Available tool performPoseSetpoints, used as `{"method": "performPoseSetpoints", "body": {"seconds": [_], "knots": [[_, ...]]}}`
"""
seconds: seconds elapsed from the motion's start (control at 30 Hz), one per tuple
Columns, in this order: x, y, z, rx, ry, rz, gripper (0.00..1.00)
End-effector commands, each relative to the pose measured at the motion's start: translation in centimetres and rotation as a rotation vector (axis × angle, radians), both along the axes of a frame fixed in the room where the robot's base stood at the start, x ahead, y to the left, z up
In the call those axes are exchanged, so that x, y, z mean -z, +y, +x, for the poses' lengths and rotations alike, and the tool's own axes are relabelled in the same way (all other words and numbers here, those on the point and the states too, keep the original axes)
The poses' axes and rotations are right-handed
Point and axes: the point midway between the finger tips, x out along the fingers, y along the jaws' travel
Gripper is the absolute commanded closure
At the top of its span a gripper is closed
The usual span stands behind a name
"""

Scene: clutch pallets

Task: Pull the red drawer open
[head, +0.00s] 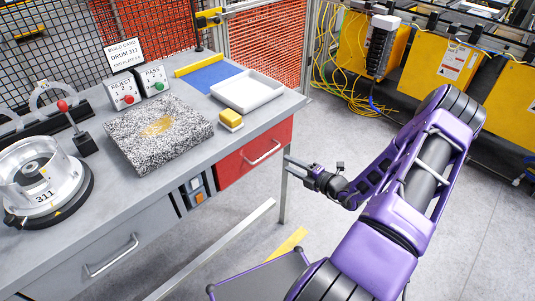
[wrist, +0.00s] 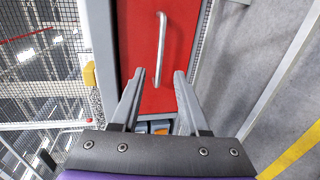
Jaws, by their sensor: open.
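The red drawer (head: 240,160) is in the workbench's front at its right end, and its front looks flush with the bench. It has a silver bar handle (head: 262,153). In the wrist view the red drawer front (wrist: 137,40) fills the upper middle, with its handle (wrist: 161,48) running lengthwise ahead of the fingers. My gripper (head: 287,166) is in front of the drawer, to the right of the handle in the head view.
The grey workbench (head: 90,215) carries a speckled block (head: 155,150), a yellow-topped block (head: 231,120), a white tray (head: 248,92) and a clear drum (head: 40,180). A bench leg (head: 283,198) stands below the drawer. Yellow cabinets (head: 440,60) stand behind. Floor right of the bench is open.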

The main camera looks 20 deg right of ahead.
Motion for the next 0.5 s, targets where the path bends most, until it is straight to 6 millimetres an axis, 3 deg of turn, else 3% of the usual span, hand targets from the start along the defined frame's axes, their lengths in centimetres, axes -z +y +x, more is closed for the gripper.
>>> {"method": "performPoseSetpoints", "body": {"seconds": [0.3,0.5], "knots": [[1.5,2.5,6.5,-0.003,0.000,-0.001,0.55],[2.1,3.4,9.3,-0.004,0.000,-0.003,0.55]]}}
